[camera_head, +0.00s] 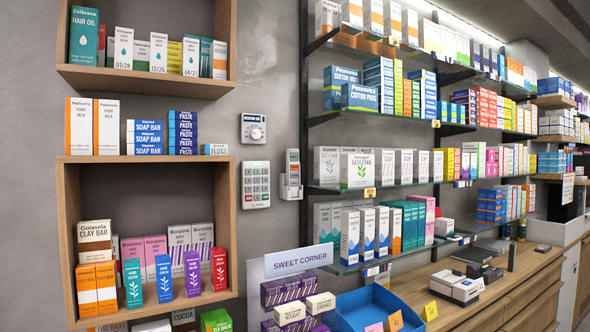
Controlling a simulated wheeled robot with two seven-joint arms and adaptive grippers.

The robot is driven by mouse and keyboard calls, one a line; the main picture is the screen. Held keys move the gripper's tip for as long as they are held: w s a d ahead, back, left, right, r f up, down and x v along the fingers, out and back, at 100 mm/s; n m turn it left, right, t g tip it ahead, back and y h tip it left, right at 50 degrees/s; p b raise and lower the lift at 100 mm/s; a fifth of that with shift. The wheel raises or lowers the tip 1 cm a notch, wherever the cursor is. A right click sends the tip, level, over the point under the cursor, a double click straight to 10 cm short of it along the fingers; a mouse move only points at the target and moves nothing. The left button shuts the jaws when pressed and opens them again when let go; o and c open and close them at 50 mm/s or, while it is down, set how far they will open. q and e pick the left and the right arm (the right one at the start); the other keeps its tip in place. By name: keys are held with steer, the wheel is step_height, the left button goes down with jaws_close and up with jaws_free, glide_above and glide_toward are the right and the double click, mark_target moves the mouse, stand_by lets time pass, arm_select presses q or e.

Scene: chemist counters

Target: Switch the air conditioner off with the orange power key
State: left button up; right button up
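A white handset with a small dark screen (293,156) sits in a white holder (291,188) on the grey wall, left of the glass shelves. Left of it is a white keypad panel (256,185) with rows of grey keys. Above that is a white wall control (253,128) with a dark display and a round knob. No air conditioner can be clearly identified. Neither of my grippers is in view.
Wooden wall boxes (68,205) with packed cartons stand left of the controls. Glass shelves (385,187) full of boxes run along the right.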

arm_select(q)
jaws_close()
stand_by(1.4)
